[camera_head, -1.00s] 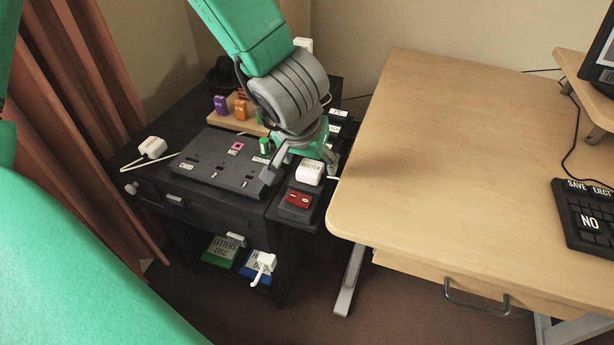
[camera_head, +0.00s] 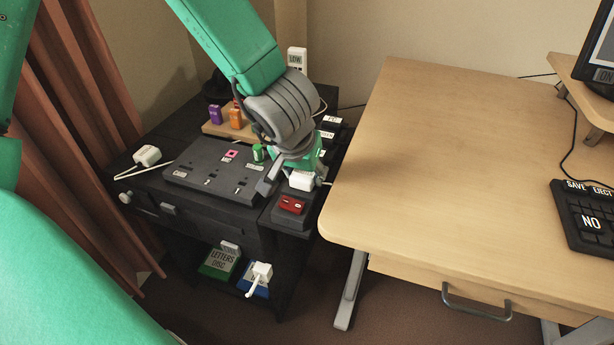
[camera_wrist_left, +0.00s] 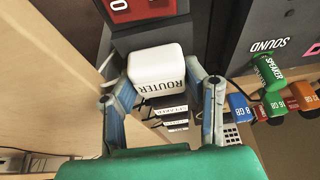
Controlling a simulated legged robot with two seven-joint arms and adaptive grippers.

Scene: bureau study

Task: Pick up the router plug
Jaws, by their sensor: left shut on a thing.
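The white router plug (camera_head: 301,180) sits at the right side of the black cabinet, just behind a red switch. In the left wrist view the plug (camera_wrist_left: 156,66) shows its ROUTER label between my fingers. My left gripper (camera_head: 293,186) reaches down over it from above and is shut on it, one finger on each side. The left gripper also shows in the left wrist view (camera_wrist_left: 160,88). The underside of the plug is hidden, so I cannot tell whether it is clear of the surface. My right gripper is not in view.
A dark socket panel (camera_head: 212,170) lies left of the plug. The red switch (camera_head: 291,205) is in front. A white plug (camera_head: 147,156) lies at the cabinet's left. The wooden desk (camera_head: 440,150) stands close on the right. Coloured USB sticks (camera_head: 235,116) stand behind.

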